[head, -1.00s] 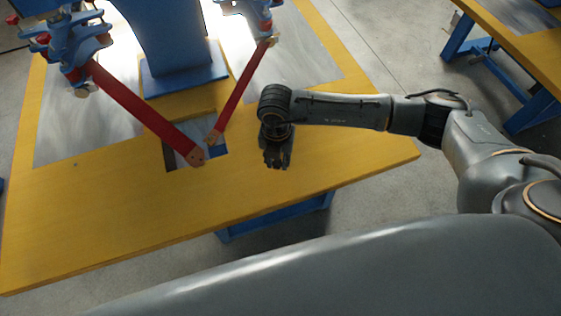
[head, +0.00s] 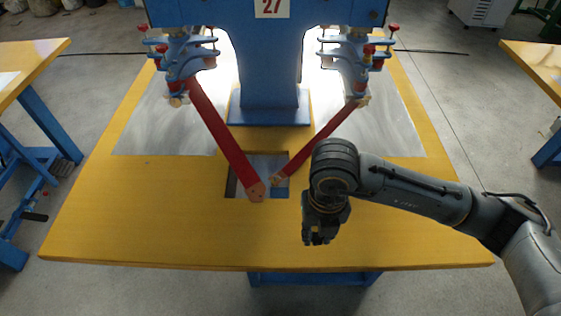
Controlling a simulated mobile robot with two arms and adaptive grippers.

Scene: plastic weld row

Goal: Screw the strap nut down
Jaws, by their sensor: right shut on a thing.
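Two red straps, the left strap (head: 225,140) and the right strap (head: 318,142), slope down from the blue clamp heads of the welding machine. Their brownish ends meet close together over the square opening in the yellow table. I cannot make out the strap nut at this size. My right gripper (head: 320,237) points down over the table, right of the strap ends and nearer the front edge, apart from the straps. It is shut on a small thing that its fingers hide. My left gripper is not in view.
The blue machine column (head: 272,65) stands behind the opening. Blue clamp heads hang at left (head: 185,60) and right (head: 352,55). Grey plates lie on the yellow table (head: 130,215), whose front left is clear. Other tables stand at both sides.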

